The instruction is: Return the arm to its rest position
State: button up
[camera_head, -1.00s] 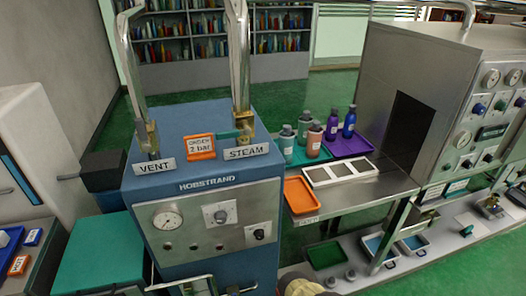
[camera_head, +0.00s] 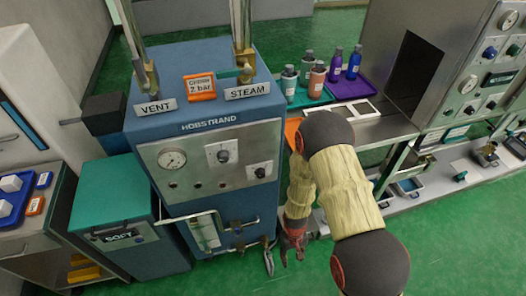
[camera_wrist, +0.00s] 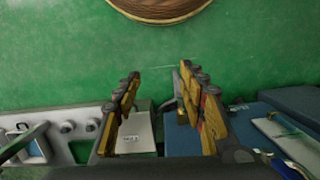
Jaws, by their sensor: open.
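My arm (camera_head: 345,190), with beige and dark sections, reaches in front of the bench on the right side of the head view. My gripper (camera_head: 291,250) hangs low, just right of the blue Hobstrand machine (camera_head: 205,150), above the green floor. In the wrist view my gripper (camera_wrist: 158,85) shows two yellow-brown fingers spread apart with nothing between them. It is open and empty. Whether it touches the machine's lower fittings cannot be told.
The steel bench carries a teal tray, a purple tray (camera_head: 350,88), bottles (camera_head: 317,78) and a white frame (camera_head: 352,113). My arm partly covers an orange tray (camera_head: 292,132). A teal SOFT cabinet (camera_head: 115,205) stands left. Green floor (camera_head: 455,240) is open at lower right.

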jog(key=s+d+r+t+p, duration=0.1)
jog(key=s+d+r+t, duration=0.1)
jog(key=r, duration=1.7)
jog(key=s+d+r+m+t+p, duration=0.1)
jog(key=s+d+r+t, duration=0.1)
jog(key=r, duration=1.7)
jog(key=s+d+r+m+t+p, duration=0.1)
jog(key=s+r, duration=0.4)
jog(key=r, duration=1.5)
jog(key=d+t+p, duration=0.1)
jog(key=d+t, duration=0.1)
jog(key=shift+s+t, duration=0.25)
jog(key=shift+t, duration=0.05)
